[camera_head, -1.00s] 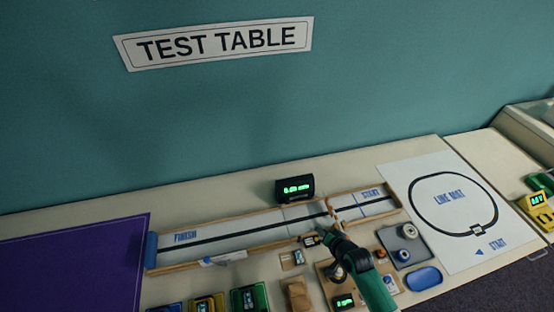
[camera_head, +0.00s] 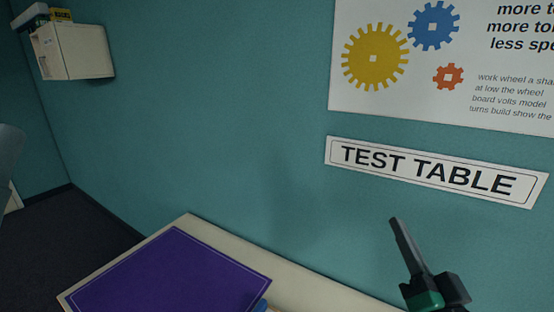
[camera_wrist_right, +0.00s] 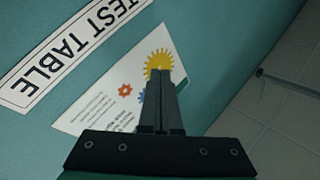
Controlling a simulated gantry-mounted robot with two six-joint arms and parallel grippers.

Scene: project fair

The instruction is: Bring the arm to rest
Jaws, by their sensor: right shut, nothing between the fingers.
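My right gripper (camera_head: 396,224) is raised at the lower right of the head view, in front of the teal wall and below the "TEST TABLE" sign (camera_head: 430,172). Its fingers point up and are shut with nothing between them. In the right wrist view the closed fingers (camera_wrist_right: 160,74) point at the wall, with a poster with gears (camera_wrist_right: 130,95) behind them. My left gripper is not in view.
A cream table (camera_head: 207,230) runs along the wall at the bottom, with a purple mat (camera_head: 170,275) on its left end. A wall cabinet (camera_head: 75,50) hangs at the upper left above dark floor (camera_head: 60,240). The air around my right gripper looks clear.

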